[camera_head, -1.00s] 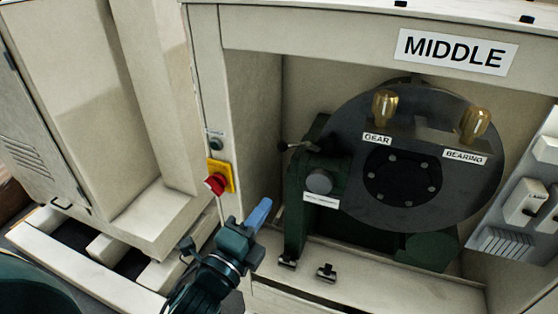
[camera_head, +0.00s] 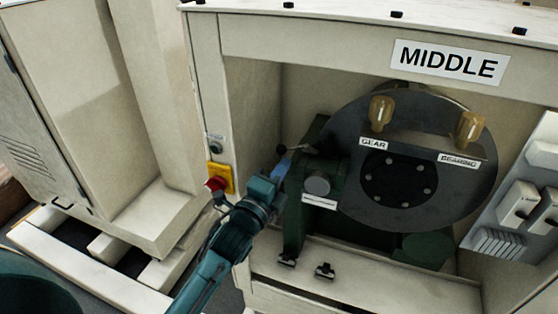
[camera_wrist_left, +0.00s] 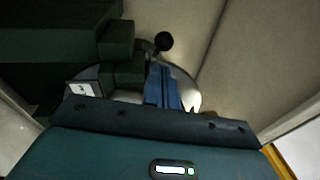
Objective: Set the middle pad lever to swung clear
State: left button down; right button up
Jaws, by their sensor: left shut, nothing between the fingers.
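The pad lever is a thin rod with a dark ball knob (camera_head: 281,149) in the head view, at the upper left of the dark green bracket (camera_head: 296,215) in the bay labelled MIDDLE (camera_head: 449,62). In the left wrist view its black knob (camera_wrist_left: 163,41) stands just beyond the fingertips. My left gripper (camera_head: 283,168) has blue fingers, shut and empty, just below the lever in the head view. The fingers also show in the left wrist view (camera_wrist_left: 162,87). I cannot tell whether they touch the lever. My right gripper is in neither view.
A large dark disc (camera_head: 350,165) with GEAR and BEARING labels and two amber cups stands right of the bracket. A red stop knob (camera_head: 215,184) on a yellow plate sits on the left post, close to my arm. A switch panel (camera_head: 521,205) is at the right.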

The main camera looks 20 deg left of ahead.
pick_arm(q)
jog(key=shift+w+a+r, duration=0.15)
jog(key=shift+w+a, duration=0.35)
jog(key=shift+w, duration=0.15)
jog(key=shift+a, duration=0.1)
jog(key=shift+w+a+p, duration=0.3)
jog(key=shift+a+p, duration=0.1)
jog(key=shift+a, duration=0.1)
